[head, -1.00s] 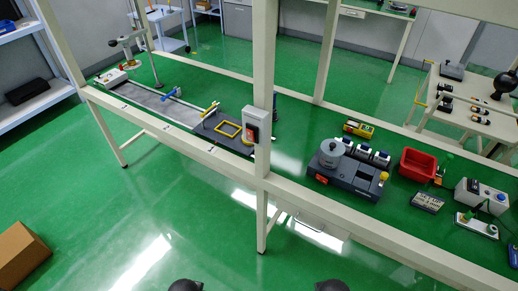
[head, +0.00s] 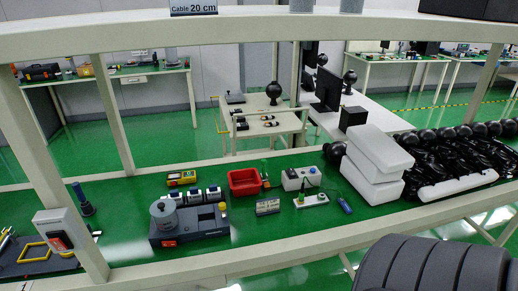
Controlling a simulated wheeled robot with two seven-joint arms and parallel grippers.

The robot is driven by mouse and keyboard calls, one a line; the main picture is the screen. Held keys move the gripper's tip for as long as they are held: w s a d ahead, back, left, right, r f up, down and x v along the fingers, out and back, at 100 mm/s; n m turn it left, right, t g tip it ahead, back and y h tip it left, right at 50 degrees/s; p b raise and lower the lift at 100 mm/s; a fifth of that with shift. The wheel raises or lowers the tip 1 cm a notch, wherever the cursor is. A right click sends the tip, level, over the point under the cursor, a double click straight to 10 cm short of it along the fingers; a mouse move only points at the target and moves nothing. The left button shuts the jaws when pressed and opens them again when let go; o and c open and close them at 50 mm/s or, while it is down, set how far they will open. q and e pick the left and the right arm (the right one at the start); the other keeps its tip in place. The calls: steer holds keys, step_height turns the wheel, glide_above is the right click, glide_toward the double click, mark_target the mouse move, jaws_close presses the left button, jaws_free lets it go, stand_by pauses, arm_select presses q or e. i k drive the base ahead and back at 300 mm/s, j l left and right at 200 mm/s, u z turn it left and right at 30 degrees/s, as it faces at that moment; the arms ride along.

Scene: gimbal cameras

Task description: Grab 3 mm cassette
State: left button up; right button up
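Three small white-and-dark blocks stand in a row behind the grey machine in the head view: a left block (head: 176,199), a middle block (head: 194,196) and a right block (head: 213,193). They may be cassettes, but any label on them is too small to read, so I cannot tell which is 3 mm. The dark grey machine (head: 190,228) has a round grey cylinder (head: 163,211) on its left end and a red part at its front. Neither of my grippers is in view.
On the green bench are a yellow device (head: 181,178), a red bin (head: 244,182), a grey-white box (head: 300,178) and stacked white blocks (head: 372,170). A beam (head: 290,262) runs along the front. A large black ribbed shape (head: 435,265) fills the lower right.

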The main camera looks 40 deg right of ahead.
mark_target(214, 193)
steer(key=z, duration=1.55)
steer(key=i+j+u, duration=0.55)
steer(key=k+l, duration=0.05)
